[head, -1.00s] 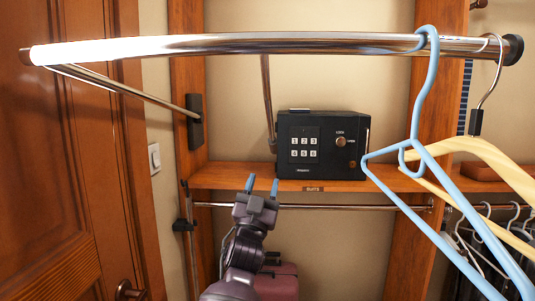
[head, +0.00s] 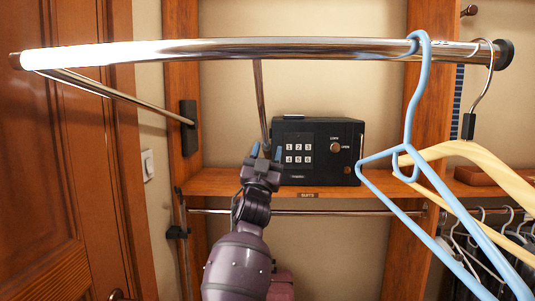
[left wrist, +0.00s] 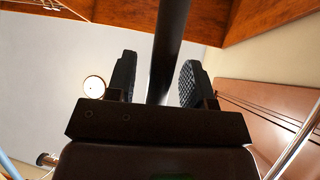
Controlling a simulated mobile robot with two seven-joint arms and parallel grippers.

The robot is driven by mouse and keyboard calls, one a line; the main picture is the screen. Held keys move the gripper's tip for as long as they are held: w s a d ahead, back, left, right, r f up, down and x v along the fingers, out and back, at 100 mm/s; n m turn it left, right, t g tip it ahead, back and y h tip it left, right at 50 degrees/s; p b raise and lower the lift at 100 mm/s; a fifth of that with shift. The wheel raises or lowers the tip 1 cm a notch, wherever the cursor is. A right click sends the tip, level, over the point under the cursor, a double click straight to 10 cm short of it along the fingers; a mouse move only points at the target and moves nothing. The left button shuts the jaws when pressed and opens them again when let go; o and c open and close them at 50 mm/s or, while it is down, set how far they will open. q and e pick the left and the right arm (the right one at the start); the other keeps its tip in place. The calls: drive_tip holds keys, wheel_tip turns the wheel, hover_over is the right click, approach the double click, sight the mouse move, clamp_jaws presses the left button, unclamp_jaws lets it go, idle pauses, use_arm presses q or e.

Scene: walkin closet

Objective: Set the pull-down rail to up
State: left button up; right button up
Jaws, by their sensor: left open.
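The pull-down rail (head: 240,47) is a long chrome bar across the upper part of the head view, pulled low in front of the shelves. A side arm (head: 120,96) joins its left end to a dark wall bracket (head: 188,127). A thin pull rod (head: 261,95) hangs from the middle of the rail. My left gripper (head: 266,151) is open at the rod's lower end. In the left wrist view, the rod (left wrist: 172,45) shows dark between the two spread fingers, with visible gaps on both sides. The rod's lowest tip is hidden. My right gripper is not in view.
A blue hanger (head: 420,90) and a wooden hanger (head: 465,149) hang at the rail's right end. A black safe (head: 345,155) stands on the wooden shelf (head: 220,182) behind my gripper. A lower rail (head: 340,210) runs beneath. A wooden door (head: 50,180) is at left.

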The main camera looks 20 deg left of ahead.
use_arm(q)
drive_tip(key=shift+r, duration=0.1)
drive_tip(key=shift+c, duration=0.2)
clamp_jaws()
drive_tip(key=shift+r, duration=0.1)
